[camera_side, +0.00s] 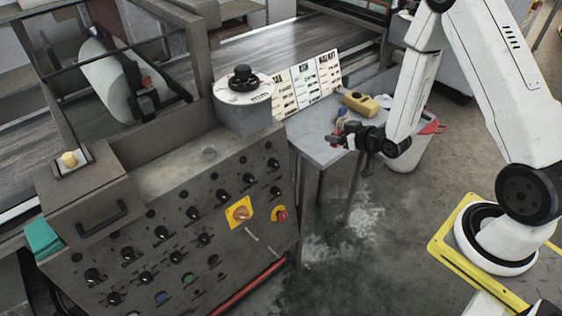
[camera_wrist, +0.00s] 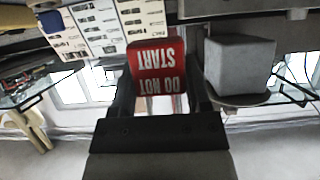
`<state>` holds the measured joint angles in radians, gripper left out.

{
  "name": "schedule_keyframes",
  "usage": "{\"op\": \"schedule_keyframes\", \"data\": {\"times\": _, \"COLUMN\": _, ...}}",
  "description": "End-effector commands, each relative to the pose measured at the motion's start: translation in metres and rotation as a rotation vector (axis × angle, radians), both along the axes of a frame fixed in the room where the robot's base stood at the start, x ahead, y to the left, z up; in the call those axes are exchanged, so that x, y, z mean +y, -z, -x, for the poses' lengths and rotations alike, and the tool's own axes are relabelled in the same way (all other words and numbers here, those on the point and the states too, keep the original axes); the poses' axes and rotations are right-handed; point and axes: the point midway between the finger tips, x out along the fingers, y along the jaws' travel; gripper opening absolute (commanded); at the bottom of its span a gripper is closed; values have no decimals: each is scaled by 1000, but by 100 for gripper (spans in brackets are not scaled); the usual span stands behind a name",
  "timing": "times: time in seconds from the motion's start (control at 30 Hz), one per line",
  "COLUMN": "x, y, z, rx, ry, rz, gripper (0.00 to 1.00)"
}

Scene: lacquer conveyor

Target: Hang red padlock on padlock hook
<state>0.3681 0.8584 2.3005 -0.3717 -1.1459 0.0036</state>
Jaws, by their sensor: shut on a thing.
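The red padlock (camera_wrist: 157,66) shows in the wrist view with white lettering "DO NOT START", upside down in the picture. It sits between the two fingers of my gripper (camera_wrist: 160,75), which is shut on it. In the side view my gripper (camera_side: 343,140) is above the front-left edge of the grey table, right of the control console and apart from it; the padlock is too small to make out clearly there. I cannot identify the padlock hook for certain; a small pale rod (camera_side: 251,236) sticks out below the orange switch on the console front.
The grey console (camera_side: 170,235) carries several black knobs, an orange switch on a yellow plate (camera_side: 240,212) and a red button (camera_side: 280,214). A yellow object (camera_side: 360,103) and white label boards (camera_side: 308,83) are on the table behind my gripper. Open floor lies in front of the table.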

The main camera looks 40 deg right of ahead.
Motion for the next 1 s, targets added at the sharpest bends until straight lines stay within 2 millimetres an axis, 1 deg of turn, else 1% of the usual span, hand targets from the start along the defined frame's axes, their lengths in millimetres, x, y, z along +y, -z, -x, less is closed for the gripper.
{"op": "schedule_keyframes", "data": {"times": 0.03, "x": 8, "y": 10, "z": -6, "rx": 12, "ry": -6, "rz": -3, "gripper": 0}}
{"op": "schedule_keyframes", "data": {"times": 0.23, "x": 39, "y": 51, "z": -28, "rx": 61, "ry": -9, "rz": -8, "gripper": 0}}
{"op": "schedule_keyframes", "data": {"times": 0.4, "x": 69, "y": 87, "z": -39, "rx": 104, "ry": -10, "rz": -11, "gripper": 0}}
{"op": "schedule_keyframes", "data": {"times": 0.53, "x": 94, "y": 115, "z": -44, "rx": 136, "ry": -12, "rz": -12, "gripper": 0}}
{"op": "schedule_keyframes", "data": {"times": 0.77, "x": 139, "y": 167, "z": -43, "rx": 194, "ry": -12, "rz": -12, "gripper": 0}}
{"op": "schedule_keyframes", "data": {"times": 0.87, "x": 159, "y": 189, "z": -38, "rx": 217, "ry": -11, "rz": -11, "gripper": 0}}
{"op": "schedule_keyframes", "data": {"times": 1.0, "x": 185, "y": 220, "z": -28, "rx": 251, "ry": -11, "rz": -8, "gripper": 0}}
